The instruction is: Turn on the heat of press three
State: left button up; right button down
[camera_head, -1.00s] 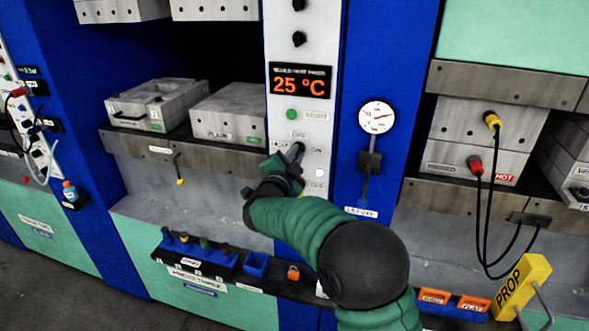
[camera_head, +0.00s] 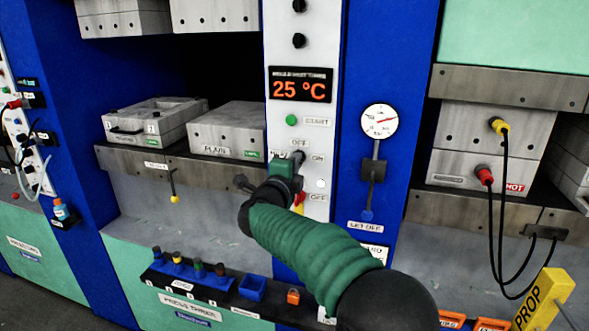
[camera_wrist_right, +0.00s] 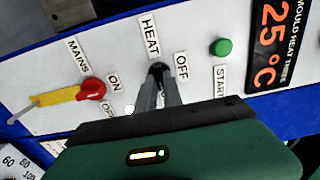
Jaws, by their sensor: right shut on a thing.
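The heat switch of press three (camera_wrist_right: 157,68) is a small dark knob on the white control panel (camera_head: 281,46), beside the HEAT and OFF labels. My right gripper (camera_head: 297,163) is shut on this knob. In the wrist view its two fingertips (camera_wrist_right: 160,78) close around the knob and hide most of it, so its exact turn is hard to tell. The mould heat three display (camera_head: 300,85) reads 25 °C in orange. A green START button (camera_head: 291,120) sits below the display. A red MAINS knob (camera_wrist_right: 92,88) on a yellow strip is beside the gripper. My left gripper is not in view.
A pressure gauge (camera_head: 380,121) and a lever (camera_head: 373,170) are on the blue post to the right. Grey mould blocks (camera_head: 228,129) rest on the left shelf. Black cables (camera_head: 505,220) hang at the right, above a yellow PROP block (camera_head: 542,300).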

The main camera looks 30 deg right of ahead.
jog(key=shift+f, duration=0.3)
jog(key=c, duration=1.8)
grip_release()
jog(key=o, duration=0.3)
jog(key=shift+r, duration=0.1)
jog(key=b+v, duration=0.2)
jog(key=v, duration=1.4)
jog(key=shift+s+a, duration=0.2)
jog(key=shift+a, duration=0.15)
